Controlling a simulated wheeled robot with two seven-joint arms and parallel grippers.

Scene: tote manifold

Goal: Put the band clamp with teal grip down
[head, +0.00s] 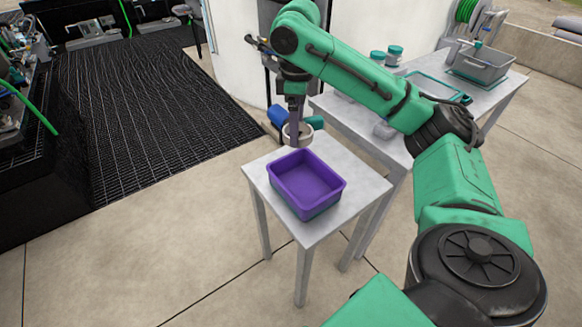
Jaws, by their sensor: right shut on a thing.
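My right gripper (294,128) points down above the back edge of a small grey table (346,207). It is shut on the band clamp (299,140), whose pale ring shows just below the fingers. A teal part, which looks like the grip, shows at the ring's right. Whether the clamp touches the table is hard to tell from here. My left gripper is not in view.
A purple tote (306,180) takes up most of the small table, just in front of the clamp. A longer table (364,118) behind right holds a grey bin (482,66), a teal-rimmed tray (437,86) and teal-lidded jars (394,54). Black grating (150,110) lies left.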

